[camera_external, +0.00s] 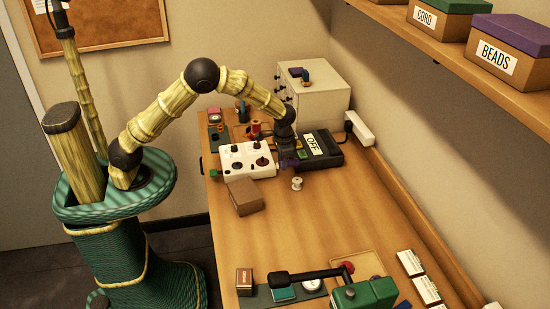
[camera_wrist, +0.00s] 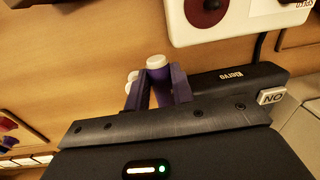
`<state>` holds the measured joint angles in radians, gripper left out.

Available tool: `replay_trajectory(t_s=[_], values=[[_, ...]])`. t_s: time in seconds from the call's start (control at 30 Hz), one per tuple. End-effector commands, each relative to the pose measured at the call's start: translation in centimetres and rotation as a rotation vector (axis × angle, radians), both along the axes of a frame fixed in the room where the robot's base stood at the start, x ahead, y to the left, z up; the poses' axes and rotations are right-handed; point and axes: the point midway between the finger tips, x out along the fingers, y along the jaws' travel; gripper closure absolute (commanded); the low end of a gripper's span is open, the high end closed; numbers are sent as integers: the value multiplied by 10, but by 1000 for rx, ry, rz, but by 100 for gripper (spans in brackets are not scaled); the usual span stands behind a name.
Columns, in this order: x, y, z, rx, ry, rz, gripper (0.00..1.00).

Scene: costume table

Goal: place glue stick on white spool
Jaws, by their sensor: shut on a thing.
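The white spool (camera_external: 297,183) stands upright on the bare wood just in front of my gripper (camera_external: 289,164). In the wrist view my gripper (camera_wrist: 157,86) is shut on the glue stick (camera_wrist: 158,63), whose white end sticks out past the purple fingers. Much of the stick's body is hidden between the fingers. A small white round thing (camera_wrist: 131,77), likely the spool, shows beside the left finger, partly covered by it. In the external view the stick cannot be made out clearly from the fingers. I cannot tell whether stick and spool touch.
A white box with dark knobs (camera_external: 236,163) is left of my gripper, a black device with an OFF sign (camera_external: 328,155) right behind it. A brown block (camera_external: 245,197) lies in front. A grey drawer cabinet (camera_external: 325,107) stands behind. The middle of the table is clear.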

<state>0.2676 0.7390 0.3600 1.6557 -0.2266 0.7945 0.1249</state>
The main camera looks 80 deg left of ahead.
Motion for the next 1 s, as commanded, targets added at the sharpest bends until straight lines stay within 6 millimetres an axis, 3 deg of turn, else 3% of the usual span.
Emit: replay_trajectory(t_s=[0.47, 0.57, 0.83, 1.0], values=[[-1, -4, 2, 2, 0, -42, 100], [0, -19, 10, 2, 1, -46, 100], [-3, -89, 35, 2, 1, -49, 100], [-6, -111, 37, 2, 0, -43, 100]])
